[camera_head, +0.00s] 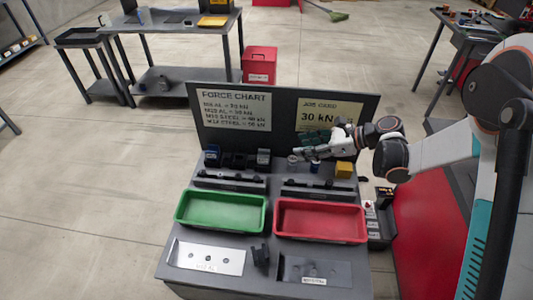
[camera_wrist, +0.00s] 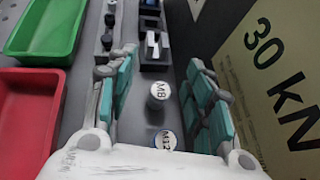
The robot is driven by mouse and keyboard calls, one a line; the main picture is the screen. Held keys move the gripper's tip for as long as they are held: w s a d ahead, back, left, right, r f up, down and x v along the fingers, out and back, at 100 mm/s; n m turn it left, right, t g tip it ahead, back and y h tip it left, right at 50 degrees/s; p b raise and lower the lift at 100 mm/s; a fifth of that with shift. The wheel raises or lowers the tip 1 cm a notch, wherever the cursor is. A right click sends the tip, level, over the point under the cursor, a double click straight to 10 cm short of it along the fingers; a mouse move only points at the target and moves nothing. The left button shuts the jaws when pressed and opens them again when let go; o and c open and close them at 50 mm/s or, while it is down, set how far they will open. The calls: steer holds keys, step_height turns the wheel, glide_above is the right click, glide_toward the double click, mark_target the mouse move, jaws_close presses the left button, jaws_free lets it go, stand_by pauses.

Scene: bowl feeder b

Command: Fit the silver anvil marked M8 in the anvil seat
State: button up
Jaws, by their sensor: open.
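The silver anvil marked M8 (camera_wrist: 159,90) stands upright in the wrist view, its round labelled top facing the camera. In the head view a small silver cylinder (camera_head: 292,159) stands at the matching place, left of my gripper. My gripper (camera_wrist: 162,68) is open, with teal-padded fingers on both sides of the M8 anvil and a gap to each. In the head view my gripper (camera_head: 318,143) is low over the back of the bench. A cylinder marked M12 (camera_wrist: 164,139) with a blue side stands close to the M8 anvil. I cannot tell which fixture is the anvil seat.
A sign board (camera_head: 285,92) rises close behind my gripper. Dark blocks (camera_head: 235,159) stand left and a yellow block (camera_head: 343,169) right. Dark slotted fixtures (camera_head: 230,180) lie in front. Green (camera_head: 222,229) and red (camera_head: 320,237) trays and a silver plate (camera_head: 205,258) fill the front.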

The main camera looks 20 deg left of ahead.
steer(key=b, duration=0.2)
glide_toward(269, 162)
steer(key=a+r, duration=0.2)
steer(key=a, duration=0.2)
steer(key=shift+b+x, duration=1.2)
steer(key=shift+x, duration=1.55)
steer(key=shift+w+r, duration=0.1)
steer(key=shift+r, duration=0.05)
steer(key=shift+c, duration=0.4)
jaws_close()
